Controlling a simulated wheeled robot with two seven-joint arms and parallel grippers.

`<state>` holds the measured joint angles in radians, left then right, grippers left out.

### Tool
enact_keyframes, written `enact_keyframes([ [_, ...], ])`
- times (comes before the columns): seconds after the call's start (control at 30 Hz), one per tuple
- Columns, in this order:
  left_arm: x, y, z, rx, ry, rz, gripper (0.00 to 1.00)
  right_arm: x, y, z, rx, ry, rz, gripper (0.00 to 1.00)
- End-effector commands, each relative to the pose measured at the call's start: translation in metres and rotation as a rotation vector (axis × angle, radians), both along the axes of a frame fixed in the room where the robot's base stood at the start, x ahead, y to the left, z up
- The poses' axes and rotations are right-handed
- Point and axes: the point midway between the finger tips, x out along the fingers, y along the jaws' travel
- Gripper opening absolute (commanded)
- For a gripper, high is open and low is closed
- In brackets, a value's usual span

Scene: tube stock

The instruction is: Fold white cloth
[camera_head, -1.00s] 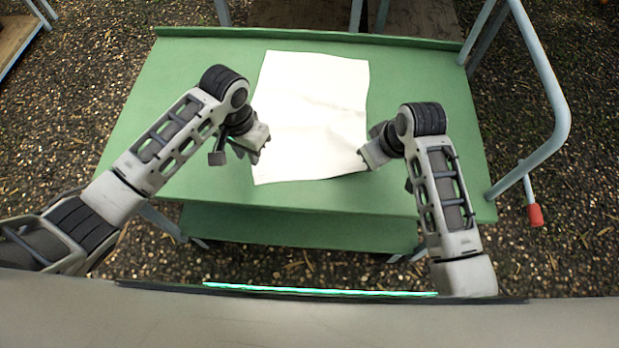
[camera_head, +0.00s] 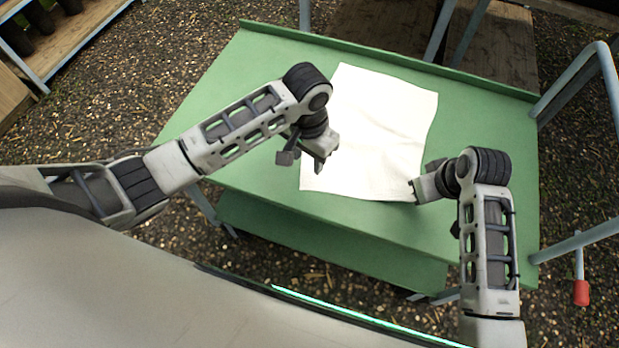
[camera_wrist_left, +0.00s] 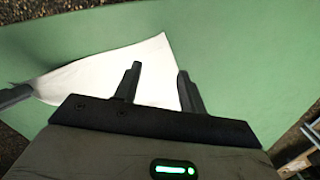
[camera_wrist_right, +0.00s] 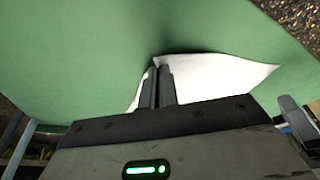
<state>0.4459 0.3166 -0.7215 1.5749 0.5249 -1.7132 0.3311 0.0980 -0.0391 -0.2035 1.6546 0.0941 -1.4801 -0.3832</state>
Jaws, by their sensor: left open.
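The white cloth (camera_head: 375,130) lies spread on the green table, slightly wavy along its edges. My left gripper (camera_head: 303,160) is open and empty by the cloth's left edge, towards the near left corner. In the left wrist view its two fingers (camera_wrist_left: 159,70) are apart, with the cloth (camera_wrist_left: 100,75) behind and beside them. My right gripper (camera_head: 412,190) is at the cloth's near right corner. In the right wrist view its fingers (camera_wrist_right: 158,72) are close together, with cloth (camera_wrist_right: 215,75) on both sides, pinched between them. The fingertips hide the pinched part.
The green table (camera_head: 240,80) has bare surface around the cloth and a raised back edge. Grey metal rails (camera_head: 575,85) stand at the right, one with a red-tipped handle (camera_head: 581,292). A wooden shelf with dark pots (camera_head: 75,40) stands at the far left.

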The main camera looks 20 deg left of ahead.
Motion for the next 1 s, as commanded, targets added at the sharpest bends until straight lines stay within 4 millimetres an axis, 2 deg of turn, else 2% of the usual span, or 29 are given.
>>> enact_keyframes([
  [0.2, -0.001, 0.0, -0.034, 0.001, 0.003, -0.001, 0.41, 0.0, 0.0, 0.0, 0.0, 0.0, 0.0, 0.0],
  [0.43, 0.0, 0.0, -0.059, 0.001, 0.002, 0.0, 0.41, 0.0, 0.0, 0.0, 0.0, 0.0, 0.0, 0.0],
  [0.63, 0.0, 0.0, -0.068, 0.001, 0.0, -0.002, 0.41, 0.0, 0.0, 0.0, 0.0, 0.0, 0.0, 0.0],
  [1.0, -0.001, 0.0, -0.07, 0.0, 0.001, -0.001, 0.41, 0.0, 0.0, 0.0, 0.0, 0.0, 0.0, 0.0],
])
